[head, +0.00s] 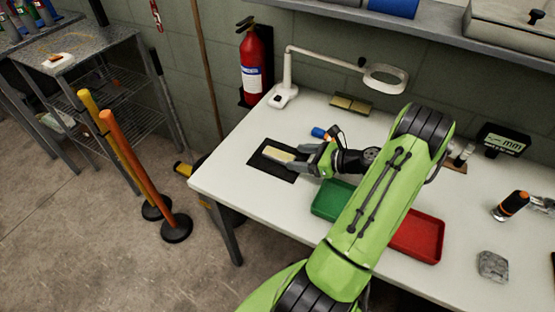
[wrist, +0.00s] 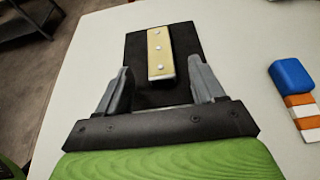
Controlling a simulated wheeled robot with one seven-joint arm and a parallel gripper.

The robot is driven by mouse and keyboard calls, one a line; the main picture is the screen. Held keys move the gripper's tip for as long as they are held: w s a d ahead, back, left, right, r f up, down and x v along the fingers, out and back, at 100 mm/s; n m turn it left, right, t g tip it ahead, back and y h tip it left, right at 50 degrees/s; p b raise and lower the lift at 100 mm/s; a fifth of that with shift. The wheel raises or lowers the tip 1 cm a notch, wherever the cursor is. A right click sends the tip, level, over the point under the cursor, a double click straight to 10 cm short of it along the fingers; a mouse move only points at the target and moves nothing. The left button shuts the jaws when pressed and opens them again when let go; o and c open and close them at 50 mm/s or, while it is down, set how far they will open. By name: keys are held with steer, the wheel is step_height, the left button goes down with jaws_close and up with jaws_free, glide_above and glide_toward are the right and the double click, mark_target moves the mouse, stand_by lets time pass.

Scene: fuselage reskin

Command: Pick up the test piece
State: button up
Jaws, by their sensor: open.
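The test piece (head: 279,154) is a small pale yellow strip lying on a black mat (head: 262,163) near the left end of the white table. In the wrist view the test piece (wrist: 160,53) shows a row of silvery dots along its top, and the black mat (wrist: 135,47) lies under it. My gripper (head: 306,160) is low over the table at the right edge of the mat. In the wrist view my gripper (wrist: 161,82) is open, with one finger on each side of the test piece's near end. I cannot tell whether the fingers touch it.
A green tray (head: 330,208) and a red tray (head: 428,236) lie on the table near my arm. A blue-capped object with orange and white stripes (wrist: 298,102) lies right of the mat. A magnifier lamp (head: 385,78) and fire extinguisher (head: 251,65) stand behind.

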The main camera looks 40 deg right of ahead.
mark_target(282, 155)
steer(key=b+x, duration=0.2)
steer(key=x, duration=0.4)
steer(key=shift+w, duration=0.15)
steer(key=shift+r, duration=0.15)
steer(key=c, duration=1.2)
